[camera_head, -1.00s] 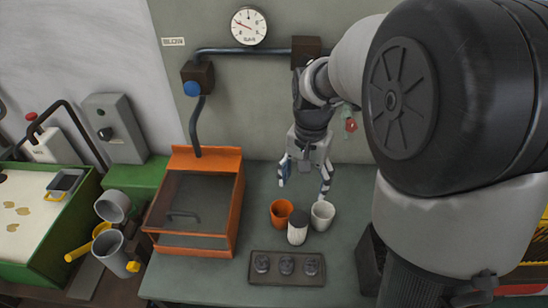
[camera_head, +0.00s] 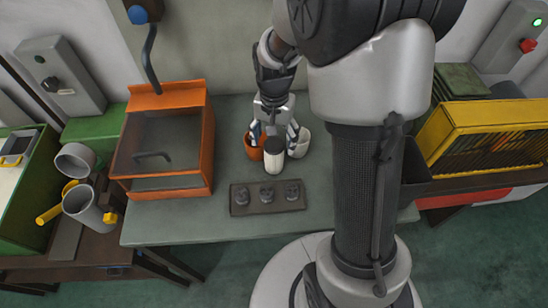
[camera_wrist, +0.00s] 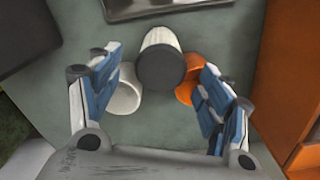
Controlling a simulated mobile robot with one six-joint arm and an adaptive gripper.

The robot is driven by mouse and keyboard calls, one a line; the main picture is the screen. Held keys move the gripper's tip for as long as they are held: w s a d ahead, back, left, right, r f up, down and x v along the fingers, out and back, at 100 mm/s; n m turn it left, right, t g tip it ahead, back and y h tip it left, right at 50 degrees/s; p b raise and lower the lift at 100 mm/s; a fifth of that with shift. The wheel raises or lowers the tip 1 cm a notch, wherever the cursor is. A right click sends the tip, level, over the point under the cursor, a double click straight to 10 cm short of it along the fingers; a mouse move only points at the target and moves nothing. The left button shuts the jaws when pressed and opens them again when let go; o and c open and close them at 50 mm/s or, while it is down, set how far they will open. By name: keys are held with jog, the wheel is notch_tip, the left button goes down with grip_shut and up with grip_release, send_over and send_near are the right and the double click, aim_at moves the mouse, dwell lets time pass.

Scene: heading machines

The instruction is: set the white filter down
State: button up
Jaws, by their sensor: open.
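The white filter (camera_head: 274,163), a white cylinder with a dark grey top, stands upright on the green-grey table between and slightly in front of two cups. In the wrist view the white filter (camera_wrist: 160,38) shows between my fingers, apart from both. My gripper (camera_head: 273,138) is open, its fingers spread above and behind the filter. In the wrist view my gripper (camera_wrist: 160,68) holds nothing. An orange cup (camera_head: 252,152) is left of the filter and a white cup (camera_head: 301,149) right of it. My fingers partly hide both cups.
A dark tray (camera_head: 240,207) with several dark round pieces lies in front of the filter. An orange-framed box with a clear lid (camera_head: 208,150) stands on the left. A yellow crate (camera_head: 480,125) is on the right. The table front is clear.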

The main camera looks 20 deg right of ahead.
aim_at(274, 144)
notch_tip(274, 144, down, 4)
jog(key=shift+w+r+b, duration=0.1)
jog(key=shift+r+b, duration=0.05)
jog(key=shift+b, duration=0.4)
jog(key=shift+r, duration=0.1)
jog(key=shift+c, duration=0.5)
jog(key=c, duration=1.5)
